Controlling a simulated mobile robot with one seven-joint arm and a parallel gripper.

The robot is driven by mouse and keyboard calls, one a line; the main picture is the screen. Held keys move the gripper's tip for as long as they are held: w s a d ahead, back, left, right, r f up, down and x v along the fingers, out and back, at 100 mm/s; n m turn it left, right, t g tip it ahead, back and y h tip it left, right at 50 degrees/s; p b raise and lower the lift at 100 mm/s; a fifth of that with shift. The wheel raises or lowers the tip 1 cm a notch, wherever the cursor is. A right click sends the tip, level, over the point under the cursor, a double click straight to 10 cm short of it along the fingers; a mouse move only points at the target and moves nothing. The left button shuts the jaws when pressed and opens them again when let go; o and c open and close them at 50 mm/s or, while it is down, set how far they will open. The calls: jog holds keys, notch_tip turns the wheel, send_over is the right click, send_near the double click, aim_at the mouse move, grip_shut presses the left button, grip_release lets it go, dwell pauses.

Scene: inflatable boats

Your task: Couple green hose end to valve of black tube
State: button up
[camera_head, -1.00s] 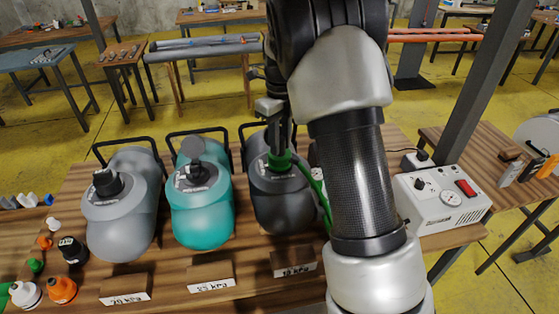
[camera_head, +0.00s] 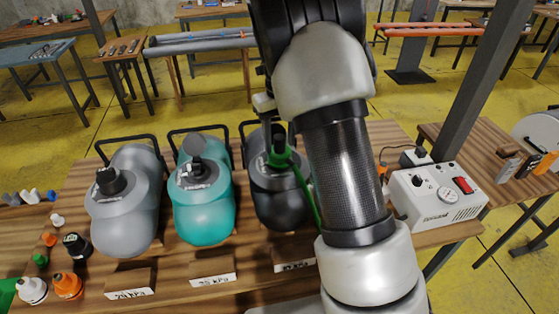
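The black tube (camera_head: 283,207) is the right one of three inflatable tubes on the wooden table, behind the 19 kPa label. The green hose end (camera_head: 279,158) is at the valve on top of this tube. I cannot tell whether it is seated on the valve or just above it. The green hose (camera_head: 305,190) runs from it down to the right, behind my arm. My gripper (camera_head: 277,138) is directly above the green hose end, partly hidden by my arm. Its fingertips are too small and dark to show whether they grip the hose end.
A grey tube (camera_head: 125,215) and a teal tube (camera_head: 205,215) stand to the left, with capped valves. Loose caps, including an orange one (camera_head: 68,286), lie at the table's left end. A white pump box (camera_head: 436,198) stands right of my arm.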

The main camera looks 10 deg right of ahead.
notch_tip(320, 180, up, 18)
jog(key=shift+f, duration=0.25)
dwell(0.4)
dwell(0.5)
jog(key=shift+s, duration=0.1)
